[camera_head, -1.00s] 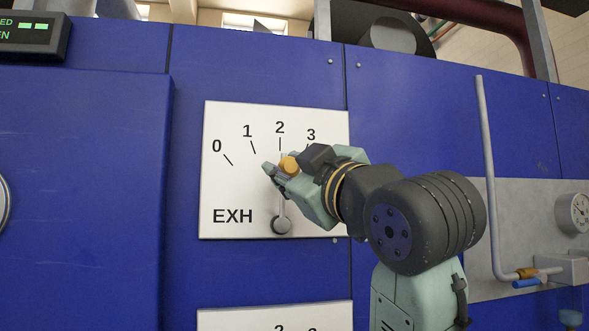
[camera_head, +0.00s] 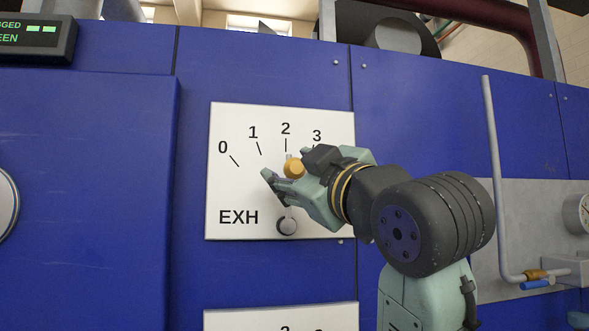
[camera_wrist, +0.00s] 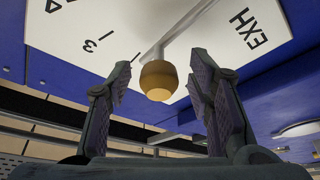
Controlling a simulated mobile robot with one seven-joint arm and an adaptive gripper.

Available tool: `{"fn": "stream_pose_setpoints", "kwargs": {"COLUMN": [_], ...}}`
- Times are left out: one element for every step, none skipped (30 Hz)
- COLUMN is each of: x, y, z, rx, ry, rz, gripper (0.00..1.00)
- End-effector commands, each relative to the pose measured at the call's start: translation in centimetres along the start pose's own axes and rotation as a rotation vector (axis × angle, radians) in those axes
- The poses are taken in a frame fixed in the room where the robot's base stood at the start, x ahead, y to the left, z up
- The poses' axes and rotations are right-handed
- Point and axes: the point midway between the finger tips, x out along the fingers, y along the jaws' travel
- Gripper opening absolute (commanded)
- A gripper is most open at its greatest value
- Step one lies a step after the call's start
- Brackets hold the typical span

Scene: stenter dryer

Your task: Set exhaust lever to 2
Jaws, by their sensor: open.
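The exhaust lever has a brass-orange ball knob (camera_head: 294,168) on a thin grey stem, with a round pivot (camera_head: 287,226) at the bottom of the white EXH plate (camera_head: 232,188). The lever stands nearly upright, its knob just below the 2 mark. My gripper (camera_head: 286,165) comes in from the right, with its fingers on either side of the knob. In the wrist view my gripper (camera_wrist: 160,70) is open, and the knob (camera_wrist: 158,78) sits between the fingertips with gaps on both sides. The fingers and wrist hide part of the stem and the plate's right side.
A second numbered plate (camera_head: 270,317) is below.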

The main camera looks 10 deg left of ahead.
Motion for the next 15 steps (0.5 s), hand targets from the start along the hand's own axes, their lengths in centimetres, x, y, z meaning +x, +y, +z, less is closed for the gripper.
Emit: {"fn": "stream_pose_setpoints", "kwargs": {"x": [-0.4,-0.7,-1.2,-1.7,-2.2,-3.0,-3.7,-4.3,-5.2,-5.9,-6.6,-7.4,-8.0,-8.6,-9.2], "y": [0.1,0.1,0.1,0.1,0.1,0.1,0.1,0.1,0.1,0.1,0.1,0.1,0.1,0.1,0.0], "z": [0.0,0.0,0.0,0.0,0.0,0.0,0.0,0.0,0.0,0.0,0.0,-0.1,0.0,-0.1,-0.1], "rx": [0.0,0.0,-0.001,-0.002,-0.003,-0.002,-0.002,-0.002,-0.003,-0.003,-0.002,-0.002,-0.002,-0.003,-0.003], "ry": [0.0,0.0,0.001,0.001,0.0,0.001,0.002,0.0,0.001,0.001,0.001,0.001,0.0,0.001,0.001], "rz": [0.001,0.001,0.002,0.003,0.004,0.004,0.004,0.005,0.005,0.005,0.005,0.004,0.005,0.004,0.003], "gripper": [0.47,0.47,0.47,0.47,0.47,0.47,0.47,0.47,0.47,0.47,0.47,0.47,0.47,0.47,0.47]}}
